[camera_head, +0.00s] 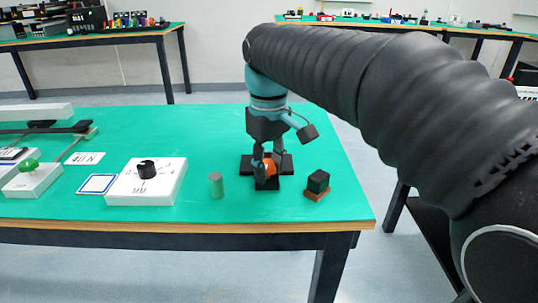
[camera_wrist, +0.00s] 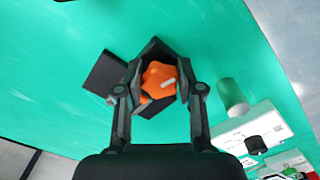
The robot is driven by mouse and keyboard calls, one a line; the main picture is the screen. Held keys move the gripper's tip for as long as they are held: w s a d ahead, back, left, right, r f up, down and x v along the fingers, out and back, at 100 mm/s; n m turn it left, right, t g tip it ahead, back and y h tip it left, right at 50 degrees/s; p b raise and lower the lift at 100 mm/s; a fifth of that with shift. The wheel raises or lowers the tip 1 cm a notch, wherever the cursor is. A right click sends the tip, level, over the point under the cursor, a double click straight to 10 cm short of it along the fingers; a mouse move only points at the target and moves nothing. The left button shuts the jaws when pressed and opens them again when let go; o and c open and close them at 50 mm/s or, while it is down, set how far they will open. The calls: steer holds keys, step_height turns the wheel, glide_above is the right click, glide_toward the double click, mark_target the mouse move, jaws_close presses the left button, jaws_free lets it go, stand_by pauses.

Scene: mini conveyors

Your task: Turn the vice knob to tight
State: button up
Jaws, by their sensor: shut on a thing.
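The vice knob (camera_head: 269,168) is orange and sits on a black vice (camera_head: 246,164) on the green table. In the wrist view the knob (camera_wrist: 158,80) shows as a lobed orange shape with a pale mark toward its lower right. My gripper (camera_head: 268,172) points straight down over the vice. In the wrist view my gripper (camera_wrist: 160,88) has one finger on each side of the knob, shut on it. The fingers hide part of the knob in the head view. The vice's black parts (camera_wrist: 104,74) spread out around the knob.
A grey-green cylinder (camera_head: 216,185) stands left of the vice. A black block on a brown base (camera_head: 317,184) stands to the right. A white box with a black dial (camera_head: 147,170) and a white box with a green knob (camera_head: 30,172) are farther left. The table's front edge is close.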

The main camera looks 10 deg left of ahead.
mark_target(267, 165)
steer(key=m+p, duration=0.1)
steer(key=m, duration=0.2)
steer(key=shift+r+m, duration=0.1)
steer(key=shift+m, duration=0.2)
steer(key=shift+a+m+p, duration=0.1)
steer(key=shift+m+p, duration=0.35)
steer(key=shift+m, duration=1.15)
steer(key=o, duration=0.9)
step_height(267, 165, up, 12)
steer(key=shift+f, duration=0.1)
